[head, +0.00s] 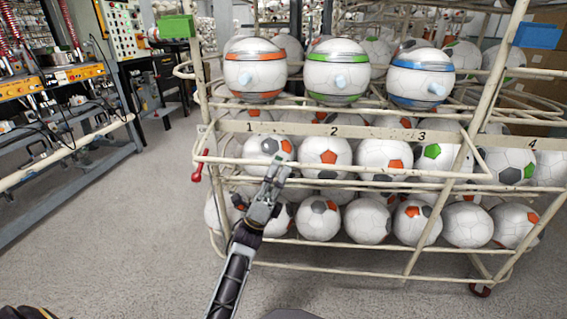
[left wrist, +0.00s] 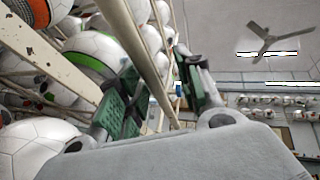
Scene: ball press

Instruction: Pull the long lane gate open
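The long lane gate (head: 380,184) is a cream rail crossing the front of the ball rack, below the plate numbered 1 to 4. A red-handled piece (head: 197,166) hangs at the rack's left end. My left gripper (head: 277,170) is at the rail's left part, in front of the balls under number 1. In the left wrist view, its green-padded fingers (left wrist: 162,95) are spread, with a cream bar (left wrist: 145,55) running between them. I see gaps beside the bar; contact is unclear. My right gripper is not in view.
Several soccer balls (head: 329,158) fill the rack lanes behind the rails. Three striped balls (head: 337,70), orange, green and blue, sit on top. A workbench (head: 65,145) stands at the left. The grey floor (head: 130,240) between is clear.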

